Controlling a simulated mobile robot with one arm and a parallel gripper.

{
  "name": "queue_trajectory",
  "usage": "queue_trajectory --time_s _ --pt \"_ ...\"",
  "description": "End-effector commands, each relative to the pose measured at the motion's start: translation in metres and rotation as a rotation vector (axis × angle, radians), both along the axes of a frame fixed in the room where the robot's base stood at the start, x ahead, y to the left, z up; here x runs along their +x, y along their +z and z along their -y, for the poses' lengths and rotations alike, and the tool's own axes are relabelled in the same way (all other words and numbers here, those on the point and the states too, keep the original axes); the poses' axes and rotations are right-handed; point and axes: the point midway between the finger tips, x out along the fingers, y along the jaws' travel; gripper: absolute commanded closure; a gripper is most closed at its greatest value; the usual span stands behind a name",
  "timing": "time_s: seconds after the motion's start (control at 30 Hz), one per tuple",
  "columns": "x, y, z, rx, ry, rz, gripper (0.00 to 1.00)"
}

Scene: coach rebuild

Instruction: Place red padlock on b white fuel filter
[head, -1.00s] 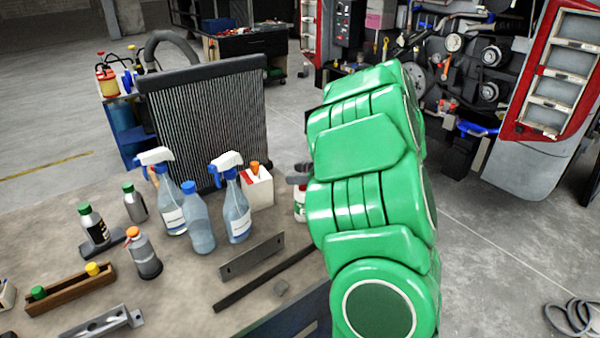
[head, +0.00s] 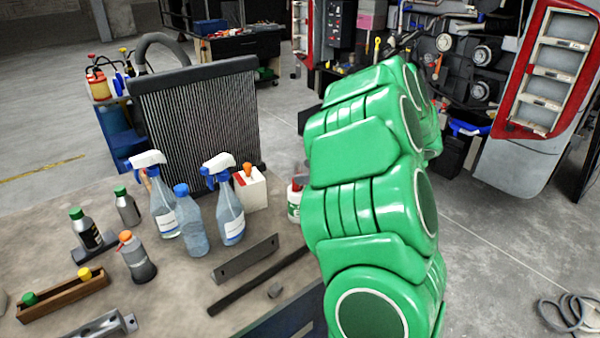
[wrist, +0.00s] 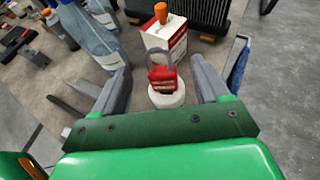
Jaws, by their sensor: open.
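The red padlock (wrist: 162,77) with its grey shackle shows in the wrist view, upright on top of a white round thing (wrist: 166,97), which looks like the white fuel filter. My gripper (wrist: 160,82) is open, with one grey finger on each side of the padlock and a gap at both sides. In the head view, a white cylinder with a green band (head: 293,206) stands at the bench's right side, with a bit of red (head: 303,181) above it. My green arm hides part of it, and most of my gripper.
A white box with an orange cap (head: 250,190) stands just behind. Spray bottles (head: 229,213) and a blue bottle (head: 194,228) stand to the left. A large radiator (head: 198,125) rises behind them. A flat metal bar (head: 245,259) lies in front.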

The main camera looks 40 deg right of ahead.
Motion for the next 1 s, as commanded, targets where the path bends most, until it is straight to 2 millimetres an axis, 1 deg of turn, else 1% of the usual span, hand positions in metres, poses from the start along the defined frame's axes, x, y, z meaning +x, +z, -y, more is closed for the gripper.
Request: queue_trajectory --time_s 0.03,0.3,0.5,0.7,1.0 --pt "-0.005 0.003 0.004 -0.003 -0.003 0.001 0.25" --pt "-0.029 0.014 0.02 -0.004 -0.002 -0.001 0.25" --pt "-0.044 0.022 0.029 -0.003 -0.003 0.0 0.25" --pt "-0.052 0.025 0.034 -0.001 -0.003 -0.002 0.25" --pt "-0.053 0.026 0.034 -0.001 -0.001 -0.001 0.25"
